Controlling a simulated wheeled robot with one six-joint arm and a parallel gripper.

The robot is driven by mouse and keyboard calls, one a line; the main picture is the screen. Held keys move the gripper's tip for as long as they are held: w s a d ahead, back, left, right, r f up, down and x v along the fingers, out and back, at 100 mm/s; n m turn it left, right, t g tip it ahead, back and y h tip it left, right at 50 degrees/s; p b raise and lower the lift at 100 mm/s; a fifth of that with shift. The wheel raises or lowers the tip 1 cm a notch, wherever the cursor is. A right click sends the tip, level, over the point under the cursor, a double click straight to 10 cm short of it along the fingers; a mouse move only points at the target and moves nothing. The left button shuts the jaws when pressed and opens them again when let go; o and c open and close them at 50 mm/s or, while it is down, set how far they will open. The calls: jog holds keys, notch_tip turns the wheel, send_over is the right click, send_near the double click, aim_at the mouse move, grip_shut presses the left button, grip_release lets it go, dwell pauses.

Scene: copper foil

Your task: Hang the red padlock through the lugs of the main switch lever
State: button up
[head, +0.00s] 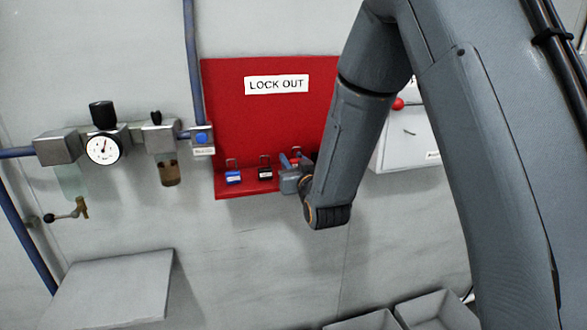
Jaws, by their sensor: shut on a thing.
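My gripper (289,178) is at the right part of the red board's ledge, to the right of a black padlock. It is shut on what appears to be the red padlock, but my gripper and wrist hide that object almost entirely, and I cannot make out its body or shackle. A pale grey box (408,147) on the wall to the right has a red ball knob (398,104), likely the main switch lever. My arm covers the box's left and upper parts, and no lugs can be made out.
The red LOCK OUT board (235,120) carries a blue padlock (233,177) and the black padlock (265,173) on its ledge. A gauge (103,149) and valves are on the left wall. A grey table (115,285) and grey bins (440,310) are below.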

jog(key=shift+w+f, duration=0.1)
jog(key=shift+f, duration=0.5)
jog(key=shift+w+a, duration=0.1)
jog(key=shift+w, duration=0.05)
jog(key=o, duration=1)
jog(key=shift+f, duration=0.15)
jog(key=shift+o, duration=0.2)
